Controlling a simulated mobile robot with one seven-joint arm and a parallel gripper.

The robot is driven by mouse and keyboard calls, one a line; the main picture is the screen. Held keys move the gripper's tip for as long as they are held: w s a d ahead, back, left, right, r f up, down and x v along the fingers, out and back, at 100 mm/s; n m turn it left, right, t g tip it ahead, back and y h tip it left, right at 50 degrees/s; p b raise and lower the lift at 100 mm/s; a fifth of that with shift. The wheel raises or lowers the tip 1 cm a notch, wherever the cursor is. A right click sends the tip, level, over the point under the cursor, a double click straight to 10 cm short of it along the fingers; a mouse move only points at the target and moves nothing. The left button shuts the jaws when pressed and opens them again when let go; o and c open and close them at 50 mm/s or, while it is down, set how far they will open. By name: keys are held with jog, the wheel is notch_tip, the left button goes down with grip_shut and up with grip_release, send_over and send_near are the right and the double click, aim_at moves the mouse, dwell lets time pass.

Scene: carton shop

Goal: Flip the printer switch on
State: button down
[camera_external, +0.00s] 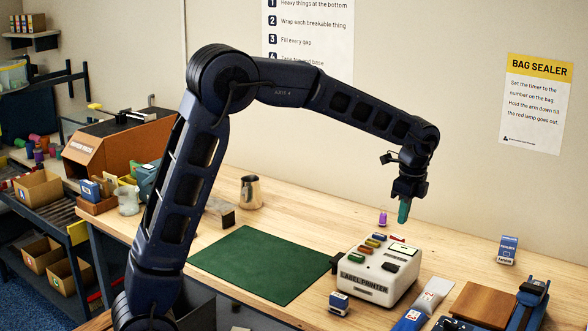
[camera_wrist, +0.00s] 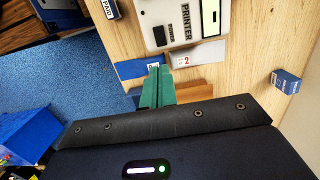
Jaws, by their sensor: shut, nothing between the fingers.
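The label printer (camera_external: 372,283) is a white box on the wooden bench, with several coloured buttons and a small pale screen on top. In the wrist view its white top (camera_wrist: 186,14) shows at the upper edge, with a dark power switch (camera_wrist: 158,36) beside the word POWER. Whether the switch is on or off I cannot tell. My gripper (camera_external: 403,219) hangs above the printer's right rear side, apart from it. Its green fingers (camera_wrist: 154,72) are shut and empty, pointing down.
A green mat (camera_external: 255,264) lies left of the printer. A small blue-and-white box (camera_external: 339,303) stands in front of it.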

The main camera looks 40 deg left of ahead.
aim_at(386, 264)
jog(key=shift+a+r, duration=0.15)
jog(key=shift+a, duration=0.3)
jog(key=f, duration=0.4)
jog(key=a+f, duration=0.1)
jog(key=f, duration=0.4)
jog(key=a+f, duration=0.1)
jog(key=f, duration=0.4)
dwell(0.4)
